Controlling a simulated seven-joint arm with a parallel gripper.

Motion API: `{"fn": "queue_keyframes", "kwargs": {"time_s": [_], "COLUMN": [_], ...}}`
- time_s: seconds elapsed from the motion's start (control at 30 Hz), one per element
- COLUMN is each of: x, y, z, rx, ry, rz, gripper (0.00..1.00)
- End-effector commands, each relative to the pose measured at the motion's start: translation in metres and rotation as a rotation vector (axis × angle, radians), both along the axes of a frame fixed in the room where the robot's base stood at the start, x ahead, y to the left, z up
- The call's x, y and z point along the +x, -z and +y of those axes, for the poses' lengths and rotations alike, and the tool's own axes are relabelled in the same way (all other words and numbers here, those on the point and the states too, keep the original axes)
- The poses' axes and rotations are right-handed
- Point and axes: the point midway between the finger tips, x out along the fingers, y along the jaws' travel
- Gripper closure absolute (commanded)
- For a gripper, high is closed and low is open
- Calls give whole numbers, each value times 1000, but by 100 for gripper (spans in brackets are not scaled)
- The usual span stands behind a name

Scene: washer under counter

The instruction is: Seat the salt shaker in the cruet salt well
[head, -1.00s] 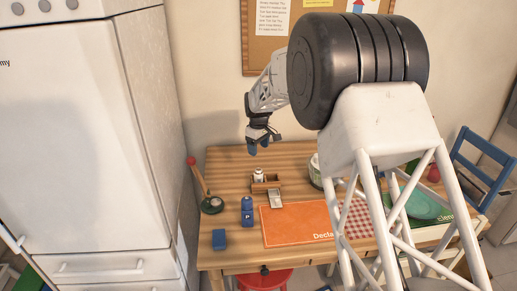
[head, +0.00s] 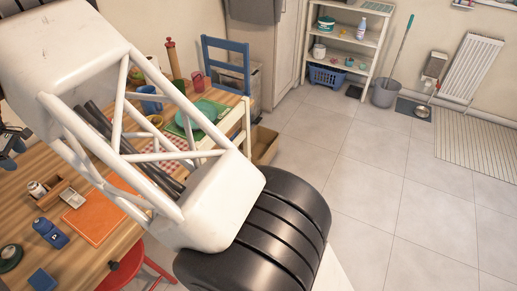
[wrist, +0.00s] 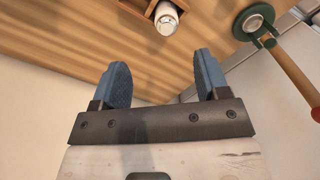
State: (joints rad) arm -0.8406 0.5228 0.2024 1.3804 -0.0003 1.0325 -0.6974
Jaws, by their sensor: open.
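A white shaker with a metallic top (head: 37,188) stands at the wooden cruet box (head: 62,184) on the table, seemingly within its left end. In the wrist view the shaker (wrist: 167,18) shows beyond my fingers, close to the box walls (wrist: 183,4); I cannot tell how deep it sits. A blue bottle with a white letter label (head: 50,233) stands apart, in front of the box. My gripper (head: 10,150) is partly cut off at the head view's left edge. In the wrist view my gripper (wrist: 164,80) is open, with nothing between its blue fingers.
An orange mat (head: 95,220), a blue block (head: 41,281) and a green round base with a stick (wrist: 255,20) are nearby. A red stool (head: 122,270) stands at the table's front.

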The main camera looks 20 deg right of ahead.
Motion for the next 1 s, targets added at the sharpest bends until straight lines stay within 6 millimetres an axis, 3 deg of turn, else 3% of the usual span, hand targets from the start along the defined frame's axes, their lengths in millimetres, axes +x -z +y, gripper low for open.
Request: {"fn": "queue_keyframes", "kwargs": {"time_s": [0.17, 0.47, 0.77, 1.0], "x": [11, 22, 14, -5], "y": [-30, -87, -135, -166], "z": [-45, -153, -262, -345], "rx": [10, 27, 46, 60], "ry": [70, 239, 410, 546], "rz": [-9, -26, -45, -60], "gripper": [31, 31, 31, 31]}}
